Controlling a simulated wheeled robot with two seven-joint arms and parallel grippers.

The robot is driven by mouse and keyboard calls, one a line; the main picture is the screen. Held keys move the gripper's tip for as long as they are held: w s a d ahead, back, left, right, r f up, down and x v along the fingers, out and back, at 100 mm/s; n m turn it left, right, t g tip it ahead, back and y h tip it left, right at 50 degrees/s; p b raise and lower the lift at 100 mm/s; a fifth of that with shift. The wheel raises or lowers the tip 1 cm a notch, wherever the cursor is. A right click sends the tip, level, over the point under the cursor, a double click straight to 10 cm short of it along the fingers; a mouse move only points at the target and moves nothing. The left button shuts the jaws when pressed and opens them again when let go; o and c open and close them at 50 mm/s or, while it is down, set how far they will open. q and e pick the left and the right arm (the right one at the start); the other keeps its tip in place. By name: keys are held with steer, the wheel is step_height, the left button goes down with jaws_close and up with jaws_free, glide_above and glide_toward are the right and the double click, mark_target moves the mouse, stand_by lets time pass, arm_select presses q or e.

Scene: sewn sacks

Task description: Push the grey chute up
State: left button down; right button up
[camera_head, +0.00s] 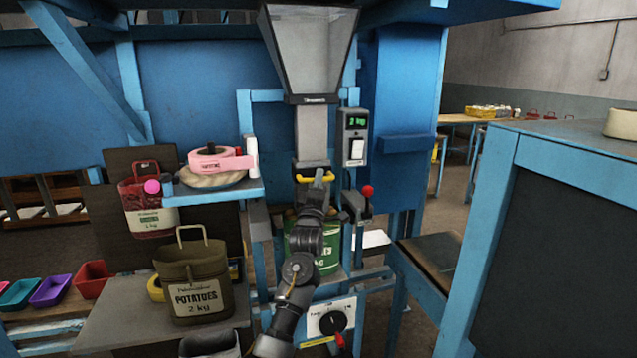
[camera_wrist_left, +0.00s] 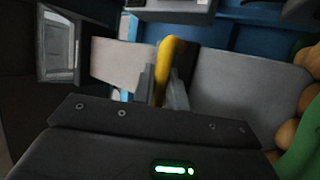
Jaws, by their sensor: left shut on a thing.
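The grey chute (camera_head: 312,136) hangs upright under the clear-sided hopper (camera_head: 313,50). A yellow handle (camera_head: 301,179) crosses its lower front. My left gripper (camera_head: 317,178) is at this handle, its fingers shut on the bar. In the left wrist view the yellow handle (camera_wrist_left: 170,52) stands between the fingers (camera_wrist_left: 163,85), with the chute's grey face (camera_wrist_left: 245,82) behind it. A green sack (camera_head: 331,235) sits below the chute, partly hidden by my left arm. Its potatoes (camera_wrist_left: 314,60) show at the right edge of the left wrist view. My right gripper is out of view.
A control box (camera_head: 355,135) with a green display is right of the chute. A red-knobbed lever (camera_head: 367,192) stands below it. A shelf with a pink tape roll (camera_head: 215,161) and a brown potato sack (camera_head: 193,280) are on the left. A dark-panelled blue cabinet (camera_head: 560,235) is right.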

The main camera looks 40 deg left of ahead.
arm_select(q)
step_height(320, 180, up, 15)
steer(key=p, duration=0.6)
steer(key=shift+s+r+p, duration=0.1)
steer(key=shift+r+p, duration=0.2)
steer(key=shift+r, duration=0.35)
steer(key=c, duration=1.7)
jaws_free()
steer(key=o, duration=0.3)
steer(key=shift+f, duration=0.3)
